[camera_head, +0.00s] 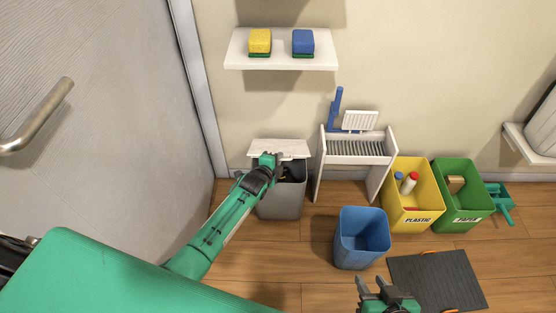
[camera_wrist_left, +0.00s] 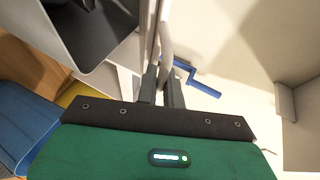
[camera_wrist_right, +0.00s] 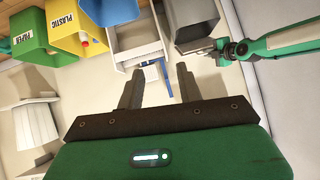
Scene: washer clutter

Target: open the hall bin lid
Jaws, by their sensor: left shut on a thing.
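The grey hall bin (camera_head: 282,200) stands on the floor against the wall. Its pale lid (camera_head: 278,148) is tilted up at the back, and the dark inside of the bin shows in the head view and in the left wrist view (camera_wrist_left: 95,30). My left gripper (camera_head: 272,163) is at the lid. In the left wrist view its fingers (camera_wrist_left: 161,84) are shut on the curved lid handle (camera_wrist_left: 167,42). My right gripper (camera_head: 372,286) is low in front of the blue bin, with its fingers apart and empty in the right wrist view (camera_wrist_right: 158,85).
A white rack (camera_head: 358,150) stands right of the grey bin. A blue bin (camera_head: 362,240), a yellow plastic bin (camera_head: 412,210) and a green paper bin (camera_head: 458,212) are further right. A dark mat (camera_head: 436,282) lies in front. A shelf (camera_head: 280,62) with two sponges is above; a door (camera_head: 90,110) is left.

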